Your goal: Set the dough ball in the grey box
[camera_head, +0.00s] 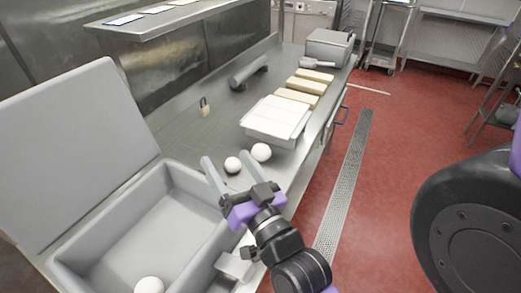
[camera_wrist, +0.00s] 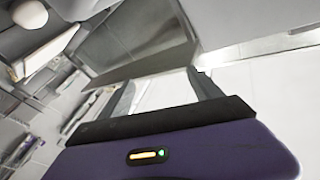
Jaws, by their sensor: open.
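The grey box (camera_head: 170,172) stands open at the lower left, its lid tilted up behind it. One white dough ball (camera_head: 149,285) lies in the box, cut by the picture's bottom edge. Two more white dough balls lie on the counter: a nearer one (camera_head: 233,165) and one just right of it (camera_head: 261,152). My gripper (camera_head: 236,168) is open beside the box's right side, its fingers pointing toward these two balls. In the wrist view, the space between the fingers (camera_wrist: 158,84) shows no ball. Contact with a ball cannot be told.
A white-lidded tray (camera_head: 275,119) stands beyond the balls, with several pale blocks (camera_head: 297,98) behind it. A dark grey cylinder (camera_head: 248,73) and a small padlock-like object (camera_head: 204,106) lie on the counter (camera_head: 190,130). Red floor is right of the counter edge.

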